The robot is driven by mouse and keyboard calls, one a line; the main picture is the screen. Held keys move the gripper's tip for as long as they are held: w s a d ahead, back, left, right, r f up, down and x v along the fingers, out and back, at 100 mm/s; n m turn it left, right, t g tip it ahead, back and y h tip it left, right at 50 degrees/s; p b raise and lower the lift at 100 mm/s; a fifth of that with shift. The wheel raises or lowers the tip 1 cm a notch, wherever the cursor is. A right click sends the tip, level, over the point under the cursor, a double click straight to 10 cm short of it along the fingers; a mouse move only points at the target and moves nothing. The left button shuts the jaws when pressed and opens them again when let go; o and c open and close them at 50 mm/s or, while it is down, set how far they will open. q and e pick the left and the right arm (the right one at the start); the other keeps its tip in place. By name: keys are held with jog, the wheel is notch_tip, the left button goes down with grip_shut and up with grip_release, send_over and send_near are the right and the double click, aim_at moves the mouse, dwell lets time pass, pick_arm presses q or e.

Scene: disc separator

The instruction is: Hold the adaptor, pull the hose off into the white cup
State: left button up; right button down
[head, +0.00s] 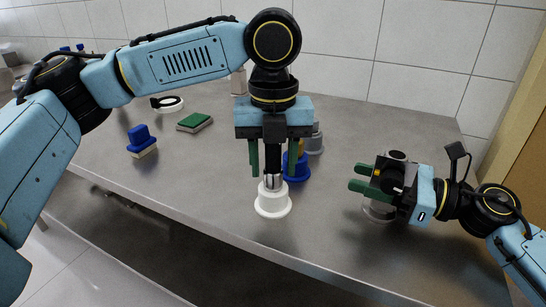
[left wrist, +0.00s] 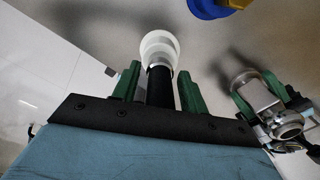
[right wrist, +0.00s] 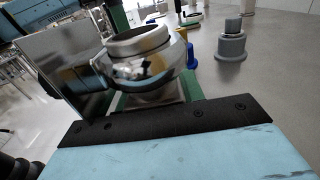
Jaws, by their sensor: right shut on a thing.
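The white cup (head: 273,203) stands upright on the table near its front edge. The black hose (head: 272,158) stands upright, its lower end at the mouth of the cup. My left gripper (head: 272,172) points down over the cup, open. In the left wrist view the hose (left wrist: 160,86) is between its green fingers, with a gap on each side. The shiny metal adaptor (right wrist: 142,60) is between the fingers of my right gripper (head: 368,178), which is shut on it to the right of the cup. The adaptor also shows in the left wrist view (left wrist: 257,98).
A blue holder (head: 296,170) with a yellow part and a grey holder (head: 316,143) stand just behind my left gripper. Further left are a blue-and-cream block (head: 141,141), a green pad (head: 195,122) and a white ring-shaped base (head: 167,104). The table between them is clear.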

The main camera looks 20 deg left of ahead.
pick_arm(q)
jog(key=shift+o, duration=1.1)
pick_arm(e)
jog(key=shift+f, duration=0.4)
pick_arm(q)
notch_tip(320, 180, up, 16)
pick_arm(e)
jog(key=c, duration=0.9)
grip_release()
jog(key=shift+r, duration=0.1)
jog(key=o, duration=0.9)
jog(key=shift+r, duration=0.2)
